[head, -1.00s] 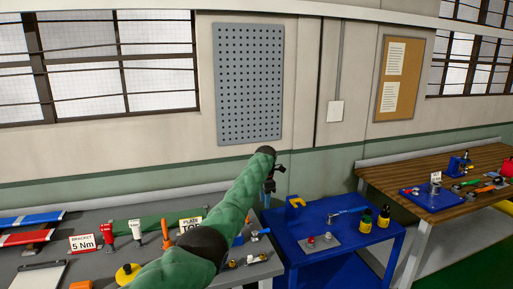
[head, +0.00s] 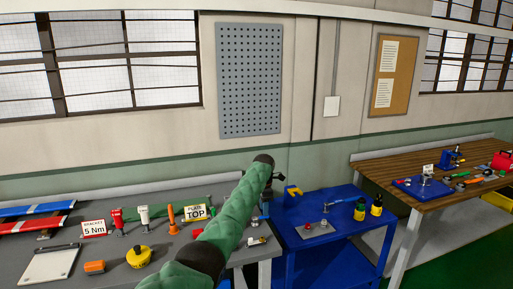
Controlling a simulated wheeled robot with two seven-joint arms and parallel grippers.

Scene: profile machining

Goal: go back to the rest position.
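My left arm, in a green sleeve, reaches up from the bottom of the head view. No held object can be made out. My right gripper is not in view.
The grey bench holds signs (head: 94,228), several upright tools, an orange block (head: 94,267) and a yellow round item (head: 139,257). The blue cart carries a yellow clamp-like part (head: 293,191) and bottles (head: 376,205). A wooden bench (head: 440,203) stands at right.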

